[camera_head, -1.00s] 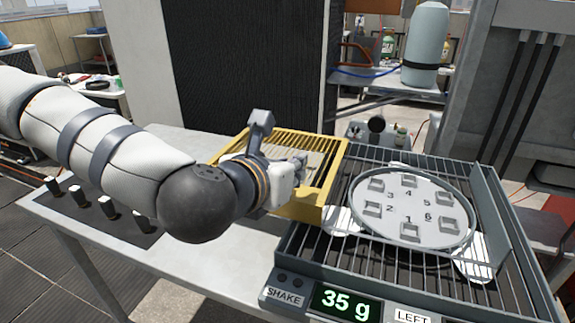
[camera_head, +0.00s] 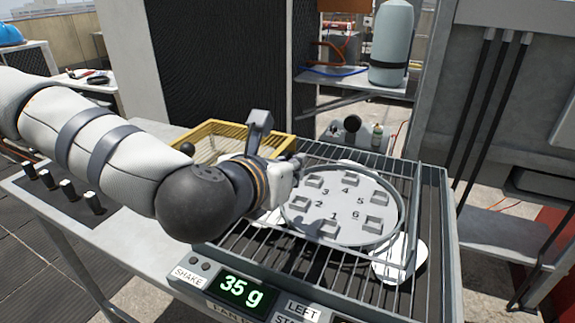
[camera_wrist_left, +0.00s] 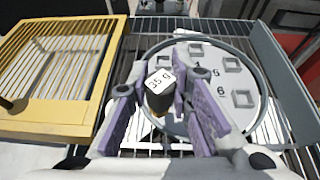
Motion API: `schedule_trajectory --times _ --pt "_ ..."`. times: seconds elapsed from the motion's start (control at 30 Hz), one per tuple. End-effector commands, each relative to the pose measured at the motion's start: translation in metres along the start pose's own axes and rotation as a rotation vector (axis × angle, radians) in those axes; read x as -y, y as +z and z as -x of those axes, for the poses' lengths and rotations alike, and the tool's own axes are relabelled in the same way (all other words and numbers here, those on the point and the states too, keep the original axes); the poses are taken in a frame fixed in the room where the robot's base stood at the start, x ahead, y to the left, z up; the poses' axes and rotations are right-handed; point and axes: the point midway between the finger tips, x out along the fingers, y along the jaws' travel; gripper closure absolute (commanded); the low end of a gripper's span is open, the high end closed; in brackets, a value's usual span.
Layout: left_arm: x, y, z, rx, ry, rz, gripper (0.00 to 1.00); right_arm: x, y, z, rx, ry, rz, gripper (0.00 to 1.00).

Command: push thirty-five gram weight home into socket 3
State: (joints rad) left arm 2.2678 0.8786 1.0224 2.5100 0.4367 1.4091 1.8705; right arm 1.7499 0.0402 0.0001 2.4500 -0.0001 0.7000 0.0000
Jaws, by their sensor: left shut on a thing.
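The thirty-five gram weight (camera_wrist_left: 158,98) is a dark block with a white label on top, held upright between the purple-padded fingers of my left gripper in the left wrist view. In the head view my left gripper (camera_head: 298,164) is at the left edge of the round grey plate (camera_head: 340,237), and the weight is hidden there. Socket 3 (camera_head: 313,181) is a raised square holder on the plate, just right of the gripper. In the left wrist view the fingers and weight cover that side of the plate, so any contact with socket 3 cannot be told. My right gripper is not in view.
The plate lies on a wire-rack shaker whose display (camera_head: 242,290) reads 35 g. A yellow wire-topped tray (camera_head: 215,131) stands left of the rack. Several small dark weights (camera_head: 68,188) stand at the table's left. Upright grey rails border the rack's right side.

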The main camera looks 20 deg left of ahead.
Motion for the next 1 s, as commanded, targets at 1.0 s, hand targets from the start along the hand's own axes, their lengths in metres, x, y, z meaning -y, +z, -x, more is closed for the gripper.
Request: schedule_trajectory --times 1.0 --pt "0.006 0.019 -0.153 -0.013 -0.282 -0.096 1.0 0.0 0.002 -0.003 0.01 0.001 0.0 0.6"
